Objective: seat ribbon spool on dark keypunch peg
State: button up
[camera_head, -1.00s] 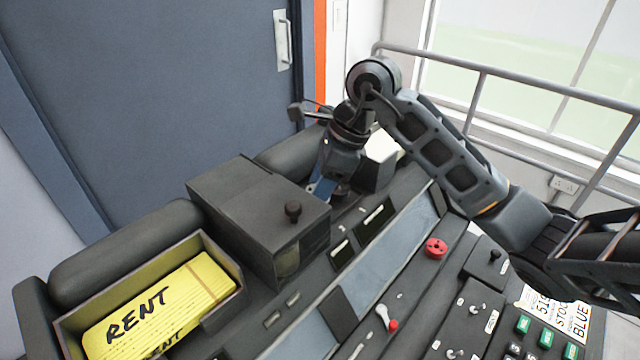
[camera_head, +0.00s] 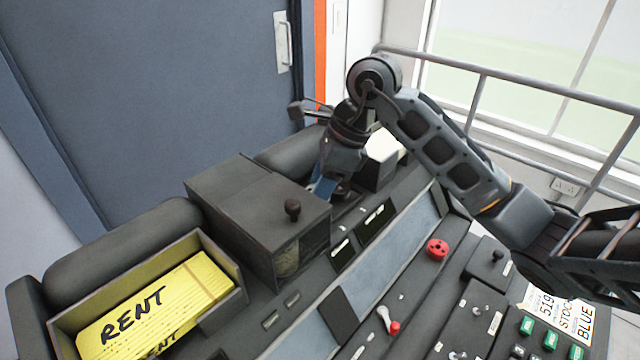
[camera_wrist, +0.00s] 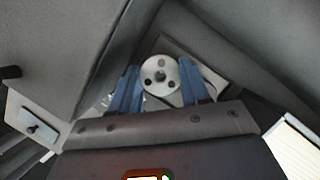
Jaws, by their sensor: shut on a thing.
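The ribbon spool (camera_wrist: 160,77) is a pale grey disc with several holes in its face. It sits between the blue fingers of my gripper (camera_wrist: 159,70) in the wrist view. My gripper is shut on it. In the head view my gripper (camera_head: 327,187) points down behind the dark box on the dark keypunch (camera_head: 360,300). The spool is mostly hidden there by the box and the fingers. I cannot make out the peg, or whether the spool is around it or above it.
A dark box (camera_head: 240,215) with a knob (camera_head: 292,209) stands left of my gripper. A white block (camera_head: 383,147) is close on its right. A tray (camera_head: 238,300) of yellow RENT cards (camera_head: 165,305) is at lower left. A red round part (camera_head: 437,248) and switches lie at right.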

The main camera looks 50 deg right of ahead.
jog(key=shift+f+b, duration=1.15)
jog(key=shift+b, duration=0.7)
jog(key=shift+f+b, duration=0.45)
jog(key=shift+b, duration=0.9)
dwell(0.9)
dwell(0.4)
jog(key=o, duration=1.1)
jog(key=shift+a, duration=0.1)
jog(key=shift+c, duration=1.2)
jog(key=shift+o, duration=0.9)
jog(key=shift+a, duration=0.1)
